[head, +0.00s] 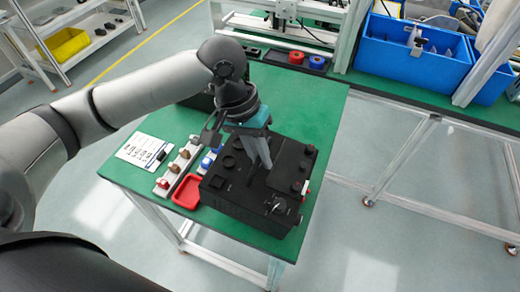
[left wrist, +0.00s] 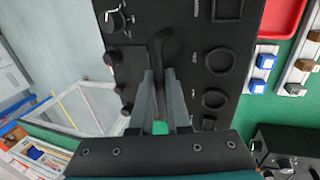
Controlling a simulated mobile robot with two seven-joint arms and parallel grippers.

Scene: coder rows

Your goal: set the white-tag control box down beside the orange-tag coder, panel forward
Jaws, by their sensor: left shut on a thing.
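The black control box (head: 232,190) is over the near part of the green table in the head view, its knobs and round dials facing up. A small pale mark shows at its right edge. My left gripper (head: 264,163) points down and is shut on the box's raised middle handle. In the left wrist view the fingers (left wrist: 160,76) close on the handle of the box (left wrist: 190,45). I cannot tell whether its underside touches the table. A second black box (head: 200,101) is partly behind my arm; it shows in the left wrist view (left wrist: 290,138). No orange tag is readable.
A red tray (head: 187,192) and strips of small coloured blocks (head: 166,186) lie left of the held box. A printed sheet (head: 144,151) lies at the table's left. Blue bins (head: 412,62) stand on the back bench. Green surface (head: 320,100) is clear at the right.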

